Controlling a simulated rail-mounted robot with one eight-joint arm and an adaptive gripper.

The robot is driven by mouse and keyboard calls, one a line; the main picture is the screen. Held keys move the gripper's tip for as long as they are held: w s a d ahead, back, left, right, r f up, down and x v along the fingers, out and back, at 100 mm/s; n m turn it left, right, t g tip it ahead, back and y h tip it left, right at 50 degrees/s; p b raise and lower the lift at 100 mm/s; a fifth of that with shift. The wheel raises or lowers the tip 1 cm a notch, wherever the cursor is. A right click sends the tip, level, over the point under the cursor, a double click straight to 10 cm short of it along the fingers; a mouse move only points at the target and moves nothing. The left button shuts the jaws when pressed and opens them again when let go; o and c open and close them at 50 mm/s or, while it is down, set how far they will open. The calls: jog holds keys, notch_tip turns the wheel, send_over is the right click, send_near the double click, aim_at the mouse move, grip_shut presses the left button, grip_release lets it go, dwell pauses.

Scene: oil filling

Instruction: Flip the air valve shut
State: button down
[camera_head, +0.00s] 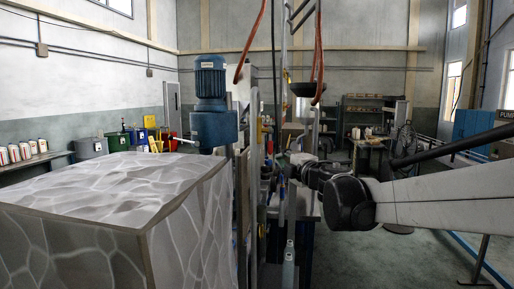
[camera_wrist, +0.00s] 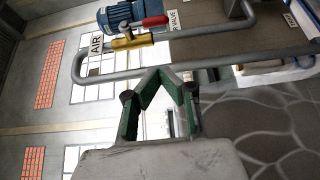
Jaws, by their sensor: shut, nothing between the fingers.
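A red handle (camera_wrist: 154,21) lies next to the brass body, roughly along the pipe's direction. My gripper (camera_wrist: 160,72) has green-sided fingers that meet at their tips, with nothing held. The tips appear just below the pipe and valve in the picture, apart from the red handle. Contact with the pipe cannot be told. In the head view my gripper (camera_head: 287,170) reaches in from the right among the pipes, and the valve cannot be made out clearly.
A blue motor (camera_head: 211,85) stands behind a large grey patterned tank (camera_head: 110,205) at the left. Red hoses (camera_head: 318,60) hang above. Open floor (camera_head: 400,260) lies at the lower right.

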dwell(0.3)
jog(key=p, duration=0.2)
send_near(271, 150)
jog(key=w+a, duration=0.3)
jog(key=a, duration=0.2)
jog(key=w, duration=0.2)
jog(key=shift+w+d+r+p, duration=0.3)
jog(key=shift+d+p, duration=0.05)
jog(key=shift+d, duration=0.05)
jog(key=shift+w+d, duration=0.3)
jog(key=shift+w, duration=0.3)
